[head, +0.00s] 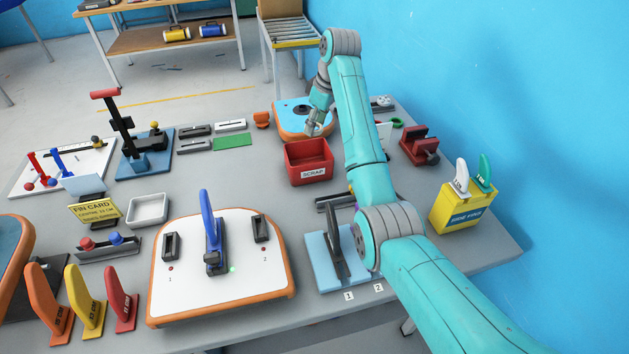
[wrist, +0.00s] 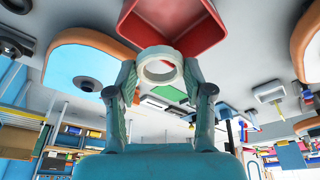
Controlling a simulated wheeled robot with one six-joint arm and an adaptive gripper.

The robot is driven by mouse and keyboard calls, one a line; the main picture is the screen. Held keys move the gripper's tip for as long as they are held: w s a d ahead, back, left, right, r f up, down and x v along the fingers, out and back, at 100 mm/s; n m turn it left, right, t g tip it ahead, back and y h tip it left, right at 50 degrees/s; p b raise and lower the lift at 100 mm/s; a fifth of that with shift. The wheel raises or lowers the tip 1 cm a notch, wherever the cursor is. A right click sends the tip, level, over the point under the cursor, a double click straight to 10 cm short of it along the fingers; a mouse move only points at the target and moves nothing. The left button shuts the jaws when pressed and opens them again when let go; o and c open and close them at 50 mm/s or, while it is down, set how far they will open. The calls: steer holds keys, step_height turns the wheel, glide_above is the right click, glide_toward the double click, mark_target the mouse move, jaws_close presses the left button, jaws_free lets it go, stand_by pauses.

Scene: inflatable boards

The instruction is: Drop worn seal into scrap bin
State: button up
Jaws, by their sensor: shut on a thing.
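The worn seal, a whitish ring (wrist: 159,52), is held between the two fingers of my gripper (wrist: 160,74) in the wrist view. My gripper also shows in the head view (head: 314,128), pointing down close to the back rim of the scrap bin. The seal is too small to make out there. The scrap bin (head: 309,174) is a red open box with a "SCRAP" label on the bench. It also shows in the wrist view (wrist: 172,22), close to the seal. I cannot tell whether the seal is over the bin's opening or just behind it.
A blue-topped orange board (head: 287,111) lies behind the bin. A red clamp-like fixture (head: 420,146) and a yellow box (head: 463,208) stand to the right. A white board with a blue lever (head: 180,290) lies in front. Bare bench shows left of the bin.

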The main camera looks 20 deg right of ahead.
mark_target(316, 142)
steer(key=f, duration=0.6)
steer(key=shift+s, duration=0.4)
steer(key=o, duration=0.9)
steer(key=shift+o, duration=0.2)
steer(key=v, duration=0.7)
steer(key=shift+r, duration=0.25)
